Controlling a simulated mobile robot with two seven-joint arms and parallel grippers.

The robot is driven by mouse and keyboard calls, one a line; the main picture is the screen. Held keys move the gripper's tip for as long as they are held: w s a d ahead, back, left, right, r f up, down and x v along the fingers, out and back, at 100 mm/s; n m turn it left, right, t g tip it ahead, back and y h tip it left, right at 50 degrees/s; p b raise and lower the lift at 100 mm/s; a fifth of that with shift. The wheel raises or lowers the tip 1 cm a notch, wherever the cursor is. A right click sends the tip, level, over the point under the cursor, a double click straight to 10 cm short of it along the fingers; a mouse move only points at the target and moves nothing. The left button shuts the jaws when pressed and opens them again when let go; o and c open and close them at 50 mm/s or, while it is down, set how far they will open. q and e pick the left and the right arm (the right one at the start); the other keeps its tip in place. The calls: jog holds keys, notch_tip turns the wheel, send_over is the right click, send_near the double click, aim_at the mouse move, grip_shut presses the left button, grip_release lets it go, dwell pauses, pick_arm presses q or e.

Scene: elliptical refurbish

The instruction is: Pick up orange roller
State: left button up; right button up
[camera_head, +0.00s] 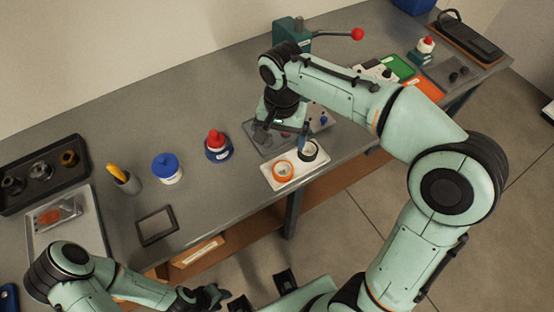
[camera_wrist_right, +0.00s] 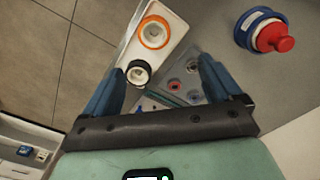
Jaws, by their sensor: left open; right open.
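The orange roller (camera_head: 283,170) is a short ring with a pale middle, standing on a white tray (camera_head: 289,184) near the table's front edge. It also shows in the right wrist view (camera_wrist_right: 154,32), beyond the fingertips. A black roller (camera_head: 308,151) sits beside it on the same tray and shows nearer the fingers in the wrist view (camera_wrist_right: 138,73). My right gripper (camera_head: 282,140) is open and empty, above the table just behind the orange roller; its blue fingers show in the wrist view (camera_wrist_right: 158,72). My left gripper (camera_head: 212,296) is open, low in front of the table.
A grey tray of small parts (camera_head: 262,147) lies under my right gripper. A red-topped bottle (camera_head: 217,146), a blue-lidded jar (camera_head: 167,168) and a cup with an orange-handled tool (camera_head: 125,180) stand to the left. A lever press (camera_head: 292,35) stands behind. A dark frame (camera_head: 157,226) lies front left.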

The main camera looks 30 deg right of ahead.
send_over(283, 169)
notch_tip(283, 169, down, 6)
jog(key=shift+a+f+b, duration=0.1)
jog(key=shift+f+b, duration=0.1)
jog(key=shift+b, duration=0.2)
jog(key=shift+w+f, duration=0.2)
jog(key=shift+f, duration=0.35)
jog(key=f, duration=0.5)
jog(key=shift+s, duration=0.2)
pick_arm(q)
jog(key=shift+s+f, duration=0.75)
jog(key=shift+f, duration=0.05)
pick_arm(e)
jog(key=c, duration=1.2)
jog(key=shift+o, duration=0.2)
jog(key=shift+r, duration=0.1)
